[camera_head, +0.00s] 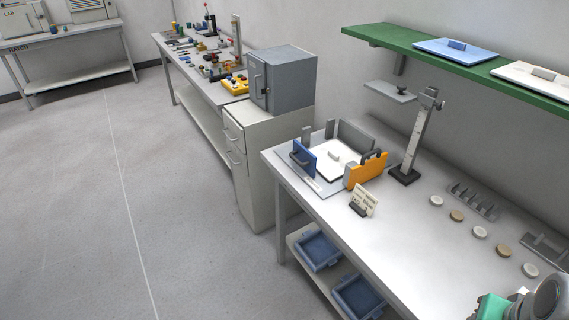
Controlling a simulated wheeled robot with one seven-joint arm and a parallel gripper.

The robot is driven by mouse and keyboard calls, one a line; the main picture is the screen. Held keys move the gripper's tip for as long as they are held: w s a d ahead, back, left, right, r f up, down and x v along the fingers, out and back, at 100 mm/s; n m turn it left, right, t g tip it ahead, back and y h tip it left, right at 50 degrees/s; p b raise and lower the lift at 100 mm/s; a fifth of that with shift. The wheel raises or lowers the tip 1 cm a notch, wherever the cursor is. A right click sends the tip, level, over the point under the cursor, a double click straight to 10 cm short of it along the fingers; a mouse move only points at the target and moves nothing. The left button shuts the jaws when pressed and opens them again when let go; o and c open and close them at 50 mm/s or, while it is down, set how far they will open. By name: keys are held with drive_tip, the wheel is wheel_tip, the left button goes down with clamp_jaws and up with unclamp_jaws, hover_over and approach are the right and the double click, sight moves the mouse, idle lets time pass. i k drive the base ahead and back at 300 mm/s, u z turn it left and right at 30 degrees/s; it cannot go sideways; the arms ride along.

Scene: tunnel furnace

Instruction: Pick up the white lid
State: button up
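A white lid (538,79), a flat plate with a grey block handle on top, lies on the green shelf at the right edge of the view. The frame's right edge cuts it off. Another white plate (331,164) with a small grey handle lies in a fixture on the near bench, between a blue upright plate (303,158) and an orange handled piece (366,171). I cannot tell which of the two white plates the task means. A grey and teal part of my arm shows at the bottom right corner; my gripper's fingers are not in view.
A blue lid (457,51) lies left of the white one on the green shelf (384,36). Below, the bench (405,235) holds a grey stand (414,140), a small sign (364,203) and several round discs. The floor at left is clear.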

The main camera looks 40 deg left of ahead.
sight(333, 155)
drive_tip(key=u, duration=1.85)
drive_tip(key=i, duration=1.15)
drive_tip(key=u, duration=0.65)
drive_tip(key=i, duration=1.05)
drive_tip(key=z, duration=0.75)
drive_tip(key=i, duration=0.65)
drive_tip(key=z, duration=0.4)
